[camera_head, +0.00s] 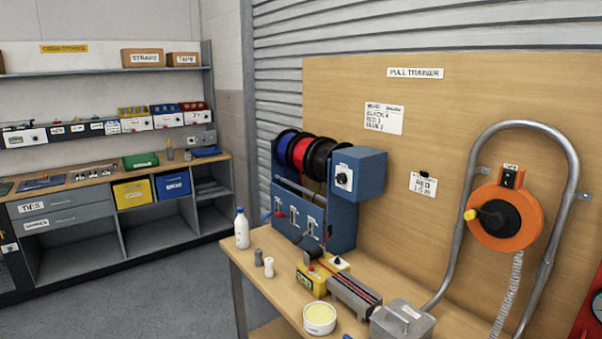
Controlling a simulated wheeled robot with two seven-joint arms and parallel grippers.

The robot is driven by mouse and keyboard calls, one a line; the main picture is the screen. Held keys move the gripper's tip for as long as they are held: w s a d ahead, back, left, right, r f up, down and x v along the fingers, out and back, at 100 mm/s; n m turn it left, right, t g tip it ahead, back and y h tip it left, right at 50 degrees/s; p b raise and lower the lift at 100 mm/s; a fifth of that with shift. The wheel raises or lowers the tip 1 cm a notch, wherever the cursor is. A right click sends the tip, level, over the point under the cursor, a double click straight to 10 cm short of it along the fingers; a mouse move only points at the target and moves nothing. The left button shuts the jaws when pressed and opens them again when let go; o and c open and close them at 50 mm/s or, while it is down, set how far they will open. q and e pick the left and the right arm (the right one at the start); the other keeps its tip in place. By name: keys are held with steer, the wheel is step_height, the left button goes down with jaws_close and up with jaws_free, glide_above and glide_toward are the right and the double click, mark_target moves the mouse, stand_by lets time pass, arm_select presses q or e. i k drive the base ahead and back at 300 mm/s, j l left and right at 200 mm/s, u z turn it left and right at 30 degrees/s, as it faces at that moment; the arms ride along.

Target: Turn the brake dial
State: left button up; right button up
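A black dial (343,177) sits on a white plate on the front of a blue box (368,172). I take it for the brake dial, but its markings are too small to read. The box is on the right side of a blue spool rack (341,232) holding blue, red (301,153) and black wire spools. The rack stands at the back of the wooden bench. Neither of my grippers is in view, and nothing covers the dial.
A white bottle (242,228), a grey and a white small cylinder, a yellow device (311,280), a round tub (319,318) and a grey metal box (403,321) stand on the bench. An orange reel (521,232) and a bent pipe are on the wooden panel. Shelves are at left.

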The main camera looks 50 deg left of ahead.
mark_target(341, 178)
steer(key=u, duration=1.35)
